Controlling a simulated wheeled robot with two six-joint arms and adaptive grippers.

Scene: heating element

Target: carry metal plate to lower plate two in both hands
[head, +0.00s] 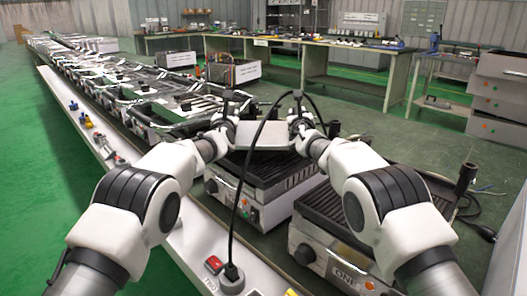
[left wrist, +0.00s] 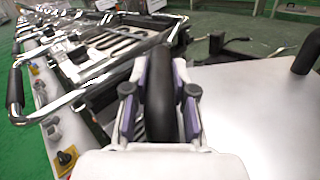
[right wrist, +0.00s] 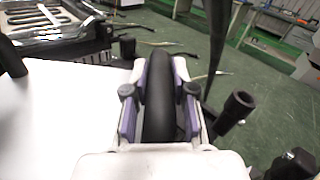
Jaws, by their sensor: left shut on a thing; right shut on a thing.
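The metal plate (head: 262,136), pale and flat with a black handle at each end, is held between my two grippers above a ribbed lower plate (head: 262,172) on a white heating unit. My left gripper (head: 229,112) is shut on the left handle (left wrist: 159,90). My right gripper (head: 298,117) is shut on the right handle (right wrist: 158,95). The plate's pale surface also fills the right of the left wrist view (left wrist: 250,110) and the left of the right wrist view (right wrist: 55,115). It hides part of the ribbed plate.
A second ribbed unit (head: 345,270), marked ONE, stands nearer at right. A black cable rises from a plug (head: 231,278) on the white rail and passes in front of the metal plate. More units with chrome frames (head: 150,105) line the left. Workbenches (head: 310,65) stand behind.

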